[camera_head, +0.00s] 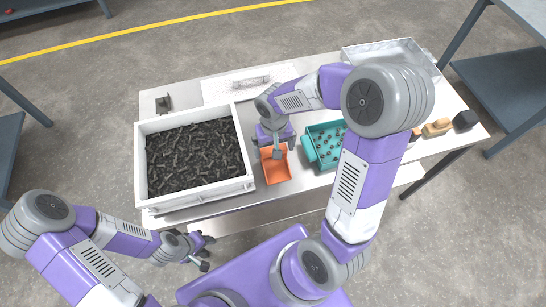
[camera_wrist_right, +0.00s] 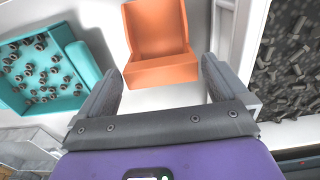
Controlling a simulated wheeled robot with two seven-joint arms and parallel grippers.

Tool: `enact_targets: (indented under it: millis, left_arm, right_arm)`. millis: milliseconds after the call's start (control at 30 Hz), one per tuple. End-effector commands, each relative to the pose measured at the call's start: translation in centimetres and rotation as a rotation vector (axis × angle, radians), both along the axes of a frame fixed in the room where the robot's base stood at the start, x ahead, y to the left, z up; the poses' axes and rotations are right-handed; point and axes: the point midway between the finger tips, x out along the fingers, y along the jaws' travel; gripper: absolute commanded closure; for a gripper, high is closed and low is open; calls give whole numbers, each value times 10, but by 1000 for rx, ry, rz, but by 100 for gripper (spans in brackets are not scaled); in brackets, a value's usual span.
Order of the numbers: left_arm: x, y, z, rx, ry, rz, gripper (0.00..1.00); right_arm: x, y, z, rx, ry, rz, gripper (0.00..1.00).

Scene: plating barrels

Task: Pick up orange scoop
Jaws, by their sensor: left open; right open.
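The orange scoop (camera_head: 275,169) lies on the white table between a large white bin and a teal tray. In the right wrist view the scoop (camera_wrist_right: 158,42) is just beyond the fingertips, roughly centred between them. My right gripper (camera_wrist_right: 165,85) is open and empty, and it points down over the scoop. In the head view my right gripper (camera_head: 277,150) partly hides the far end of the scoop. My left gripper (camera_head: 203,252) is at the lower left, in front of the table, empty and open.
The white bin (camera_head: 193,200) is full of dark bolts. The teal tray (camera_head: 312,154) holds several small dark parts. A clear container (camera_head: 390,50) stands at the back right. Tan blocks (camera_head: 437,127) and a black block (camera_head: 466,120) sit at the right end.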

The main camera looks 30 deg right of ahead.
Motion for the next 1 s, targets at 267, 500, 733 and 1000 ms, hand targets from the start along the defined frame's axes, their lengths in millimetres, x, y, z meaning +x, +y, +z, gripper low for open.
enact_targets:
  millis: [267, 500, 733, 1000]
  left_arm:
    - [0, 0, -19, 0, -1, 0, 57]
    - [1, 0, -19, 0, -1, 0, 57]
    - [1, 0, -19, 0, -1, 0, 57]
    - [1, 0, -19, 0, -1, 0, 57]
  right_arm:
    - [-4, 0, -42, 0, 3, 0, 0]
    - [-3, 0, -47, 0, 0, 1, 0]
    - [-3, 0, -46, 0, 0, 1, 28]
    - [-3, 0, -46, 0, -1, 1, 55]
